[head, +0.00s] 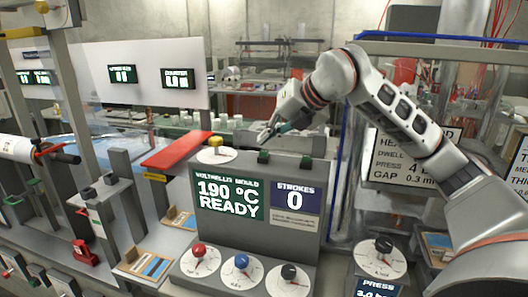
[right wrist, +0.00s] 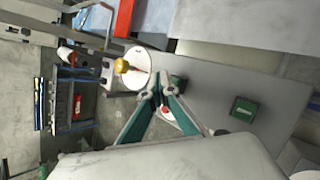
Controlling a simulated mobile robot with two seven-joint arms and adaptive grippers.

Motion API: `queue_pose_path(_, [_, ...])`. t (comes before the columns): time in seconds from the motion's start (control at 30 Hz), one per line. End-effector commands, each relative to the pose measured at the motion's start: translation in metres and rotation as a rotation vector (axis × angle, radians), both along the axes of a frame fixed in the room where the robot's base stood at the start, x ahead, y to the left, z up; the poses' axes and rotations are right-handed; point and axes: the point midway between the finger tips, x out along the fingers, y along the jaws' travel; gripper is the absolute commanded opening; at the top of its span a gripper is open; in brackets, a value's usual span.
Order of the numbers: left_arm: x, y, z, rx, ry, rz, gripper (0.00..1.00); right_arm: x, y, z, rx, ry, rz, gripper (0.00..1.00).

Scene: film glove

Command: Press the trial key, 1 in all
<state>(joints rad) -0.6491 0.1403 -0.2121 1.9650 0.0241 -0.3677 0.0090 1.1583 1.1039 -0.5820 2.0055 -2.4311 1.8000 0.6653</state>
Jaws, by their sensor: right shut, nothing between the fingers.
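No label readable as "trial" shows, so I cannot tell which key is the trial key. Two green keys stand on top of the grey mould panel (head: 262,222). The left green key (head: 263,157) also shows beside my fingertips in the right wrist view (right wrist: 178,80). The right green key (head: 306,162) shows farther right there (right wrist: 243,109). My right gripper (head: 265,138) is shut and empty, with its fingertips just above the left green key in the head view. Its teal fingers show in the right wrist view (right wrist: 163,90); I cannot tell whether they touch the key. My left gripper is not in view.
The panel screen (head: 229,195) reads 190 °C READY, and the strokes display (head: 296,198) reads 0. A yellow knob (head: 215,141) stands left of the green keys. Red (head: 198,251), blue (head: 241,262) and black (head: 289,272) knobs are below. A red bar (head: 180,151) lies behind.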

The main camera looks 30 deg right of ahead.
Motion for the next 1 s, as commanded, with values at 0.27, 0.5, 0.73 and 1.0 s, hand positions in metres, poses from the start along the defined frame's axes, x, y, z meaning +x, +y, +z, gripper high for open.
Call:
queue_pose_path(0.27, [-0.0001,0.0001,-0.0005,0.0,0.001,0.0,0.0,0.0,0.0001,0.0001,0.0,0.0,0.0,0.0])
queue_pose_path(0.5, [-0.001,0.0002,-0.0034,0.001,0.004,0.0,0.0,0.0,0.0001,-0.0015,0.0,0.0,0.0,0.0])
queue_pose_path(0.73, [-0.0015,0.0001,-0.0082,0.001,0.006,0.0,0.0,0.0002,0.0001,-0.0091,-0.001,0.0,0.001,0.0])
queue_pose_path(1.0, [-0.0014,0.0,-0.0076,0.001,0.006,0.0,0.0,0.0001,0.0,-0.0085,0.0,0.0,0.0,0.0])
